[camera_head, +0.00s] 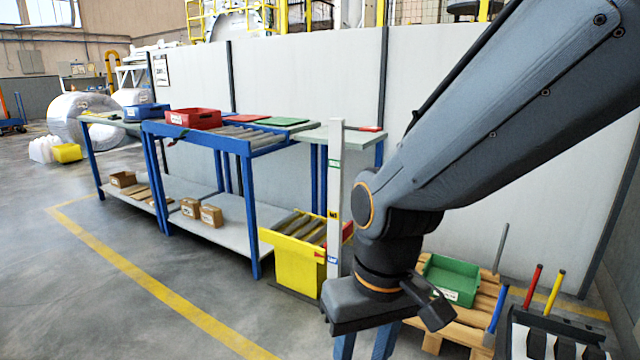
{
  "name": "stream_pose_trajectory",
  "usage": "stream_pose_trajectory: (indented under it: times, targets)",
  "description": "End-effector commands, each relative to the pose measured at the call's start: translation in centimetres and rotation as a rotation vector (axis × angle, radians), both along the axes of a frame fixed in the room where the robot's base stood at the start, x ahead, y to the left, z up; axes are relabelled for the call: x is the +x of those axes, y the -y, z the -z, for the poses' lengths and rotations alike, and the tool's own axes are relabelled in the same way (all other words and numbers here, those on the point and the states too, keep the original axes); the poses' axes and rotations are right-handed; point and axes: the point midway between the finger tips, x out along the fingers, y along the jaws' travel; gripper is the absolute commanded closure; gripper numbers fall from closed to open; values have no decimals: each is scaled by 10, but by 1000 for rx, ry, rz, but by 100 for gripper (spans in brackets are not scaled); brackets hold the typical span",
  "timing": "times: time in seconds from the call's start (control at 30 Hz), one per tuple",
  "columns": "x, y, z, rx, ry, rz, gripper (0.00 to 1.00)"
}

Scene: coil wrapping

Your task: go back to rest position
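My arm reaches in from the upper right of the head view and bends down at its wrist. My gripper (388,312) hangs at the lower middle, in front of the yellow bin and the pallet. Its fingertips cannot be made out clearly, so I cannot tell whether it is open or shut. No held object shows.
A blue-framed workbench (250,150) stands at the left with a red bin (193,118) and a blue bin (146,112) on top. A yellow bin (298,272) stands at its right end. A green crate (450,279) sits on a wooden pallet (470,325). Open floor lies at lower left.

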Motion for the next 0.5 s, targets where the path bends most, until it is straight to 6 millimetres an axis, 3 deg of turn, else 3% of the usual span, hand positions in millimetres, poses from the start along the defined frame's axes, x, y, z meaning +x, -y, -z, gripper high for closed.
stream_pose_trajectory:
  times: [0.03,0.5]
  targets:
    - [-2,7,-18,-5,-3,21,62]
    - [-6,71,-100,-45,-19,189,62]
